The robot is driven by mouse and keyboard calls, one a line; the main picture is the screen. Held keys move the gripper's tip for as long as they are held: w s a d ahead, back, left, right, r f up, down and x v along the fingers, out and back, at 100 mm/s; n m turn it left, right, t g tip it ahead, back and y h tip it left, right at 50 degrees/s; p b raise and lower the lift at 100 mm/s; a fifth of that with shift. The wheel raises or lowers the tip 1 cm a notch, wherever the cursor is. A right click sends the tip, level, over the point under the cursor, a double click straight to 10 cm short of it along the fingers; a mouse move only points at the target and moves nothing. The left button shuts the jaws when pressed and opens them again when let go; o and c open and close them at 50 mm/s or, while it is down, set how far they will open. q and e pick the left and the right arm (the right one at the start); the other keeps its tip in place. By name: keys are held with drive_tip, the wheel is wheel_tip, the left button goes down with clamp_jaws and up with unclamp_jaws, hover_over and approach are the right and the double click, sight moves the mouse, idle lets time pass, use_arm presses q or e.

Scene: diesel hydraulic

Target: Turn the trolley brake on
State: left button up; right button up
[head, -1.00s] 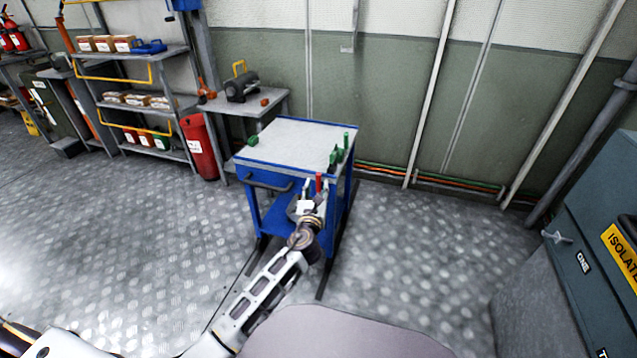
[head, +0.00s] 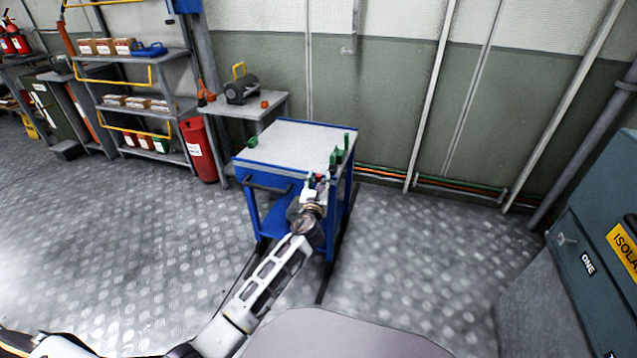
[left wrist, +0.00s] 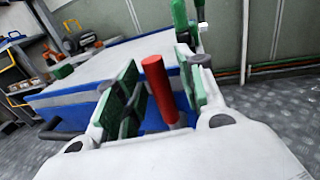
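The blue trolley (head: 290,145) with a pale flat top stands in the middle of the head view. Its red brake lever (head: 319,178) sits at the near right corner and is mostly hidden by my gripper there. In the left wrist view the red lever (left wrist: 158,88) stands between the green-padded fingers of my left gripper (left wrist: 160,95). The fingers are apart, with a visible gap on each side of the lever. In the head view the left gripper (head: 314,183) is at the trolley's near right corner. My right gripper is not in view.
Green fittings (head: 337,157) rise from the trolley's right edge, close to my left gripper. A dark handle (head: 266,188) juts from its front left. A grey side table (head: 250,108) stands behind it. Floor to the right is clear, up to the grey cabinet (head: 590,250).

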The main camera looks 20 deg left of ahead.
use_arm(q)
clamp_jaws()
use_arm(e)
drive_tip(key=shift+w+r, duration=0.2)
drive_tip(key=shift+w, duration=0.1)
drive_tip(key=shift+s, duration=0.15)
